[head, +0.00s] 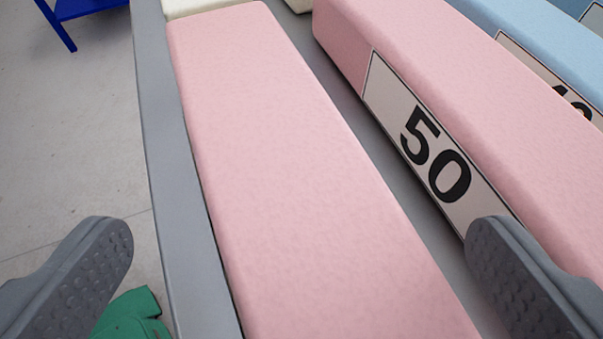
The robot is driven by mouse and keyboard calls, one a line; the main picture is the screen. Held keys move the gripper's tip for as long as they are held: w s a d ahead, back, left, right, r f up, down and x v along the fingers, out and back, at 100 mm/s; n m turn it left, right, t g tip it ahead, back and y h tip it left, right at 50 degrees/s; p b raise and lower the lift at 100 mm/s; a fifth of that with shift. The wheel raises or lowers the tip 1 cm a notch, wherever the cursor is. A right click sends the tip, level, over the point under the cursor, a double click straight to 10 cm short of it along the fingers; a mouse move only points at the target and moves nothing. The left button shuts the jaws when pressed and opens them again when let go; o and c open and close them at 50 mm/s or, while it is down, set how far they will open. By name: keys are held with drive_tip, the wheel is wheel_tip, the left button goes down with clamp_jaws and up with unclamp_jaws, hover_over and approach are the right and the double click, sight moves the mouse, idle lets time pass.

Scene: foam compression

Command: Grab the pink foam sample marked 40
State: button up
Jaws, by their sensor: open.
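A long pink foam block (285,170) lies between my two fingers in the picture, with no number visible on the faces I see. A second pink foam block (460,75) lies to its right and carries a white label reading 50 (435,155). No label reading 40 on a pink block can be seen. My gripper (300,250) is open, with its left finger past the grey rim and its right finger by the gap between the pink blocks, overlapping the 50 label's lower end. Whether the fingers touch either block cannot be told.
A grey tray edge (165,170) runs along the left of the pink block. A blue foam block (535,40) with a partly hidden label lies at the right. A cream block (195,7) shows at the top. A blue stand (70,15) and a green object (135,315) are beyond the edge.

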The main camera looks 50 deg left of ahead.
sight(300, 195)
drive_tip(key=x, duration=0.3)
drive_tip(key=shift+w+a+f+b, duration=0.15)
drive_tip(key=shift+w+a+b, duration=0.1)
drive_tip(key=shift+b, duration=0.05)
drive_tip(key=shift+c, duration=0.3)
drive_tip(key=c, duration=0.9)
drive_tip(key=shift+o, duration=0.2)
